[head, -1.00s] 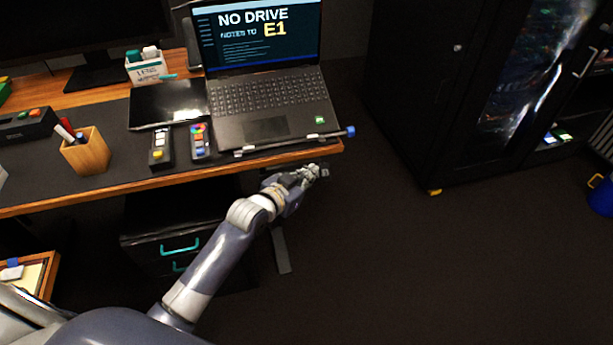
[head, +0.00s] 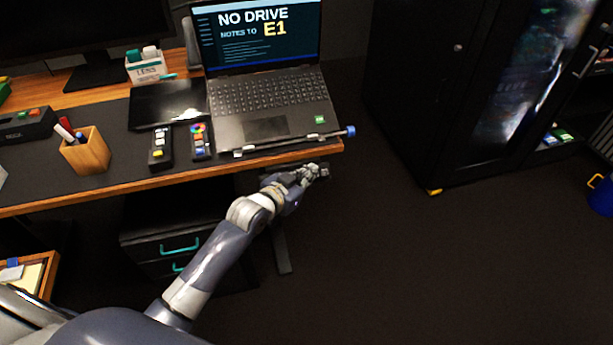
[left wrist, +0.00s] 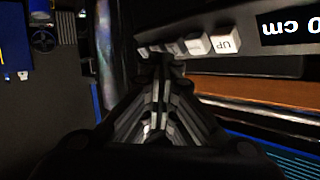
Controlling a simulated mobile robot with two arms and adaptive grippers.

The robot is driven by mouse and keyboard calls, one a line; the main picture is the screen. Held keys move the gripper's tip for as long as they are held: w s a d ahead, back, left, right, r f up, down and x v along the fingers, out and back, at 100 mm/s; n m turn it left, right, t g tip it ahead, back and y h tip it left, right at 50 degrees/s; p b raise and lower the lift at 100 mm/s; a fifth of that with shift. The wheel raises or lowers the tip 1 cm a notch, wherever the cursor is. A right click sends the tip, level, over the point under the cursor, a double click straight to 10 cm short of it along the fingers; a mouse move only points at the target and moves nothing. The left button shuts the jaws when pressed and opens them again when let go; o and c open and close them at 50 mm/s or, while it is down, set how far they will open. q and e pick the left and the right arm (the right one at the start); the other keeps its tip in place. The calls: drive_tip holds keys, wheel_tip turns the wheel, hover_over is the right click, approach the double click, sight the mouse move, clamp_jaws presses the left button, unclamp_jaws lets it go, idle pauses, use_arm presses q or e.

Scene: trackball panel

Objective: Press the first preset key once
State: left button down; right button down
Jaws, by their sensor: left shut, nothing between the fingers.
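In the left wrist view, a dark control panel (left wrist: 262,45) crosses the upper right, its lettering upside down. It bears a display (left wrist: 288,27) ending in "0 cm", a white key marked UP (left wrist: 223,43) and a second white key (left wrist: 198,46). Smaller grey keys (left wrist: 155,49) run on to the left; their labels are unreadable, so I cannot tell which is the first preset. My left gripper (left wrist: 163,62) is shut and empty, its tips close to these smaller keys; contact cannot be told. In the head view, my left gripper (head: 322,171) is just below the desk's front right edge.
The wooden desk (head: 200,176) carries a laptop (head: 265,128), two small remotes (head: 160,148) and a pen cup (head: 86,152). A dark drawer unit (head: 150,228) stands beneath it. A black cabinet (head: 420,110) stands right; floor between is clear.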

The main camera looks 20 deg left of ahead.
use_arm(q)
drive_tip(key=shift+w+a+f, duration=0.2)
drive_tip(key=shift+w+f, duration=0.1)
idle(0.8)
idle(0.3)
drive_tip(key=shift+s+d+r+p, duration=0.4)
drive_tip(key=shift+s+r+p, duration=0.15)
drive_tip(key=shift+p, duration=0.25)
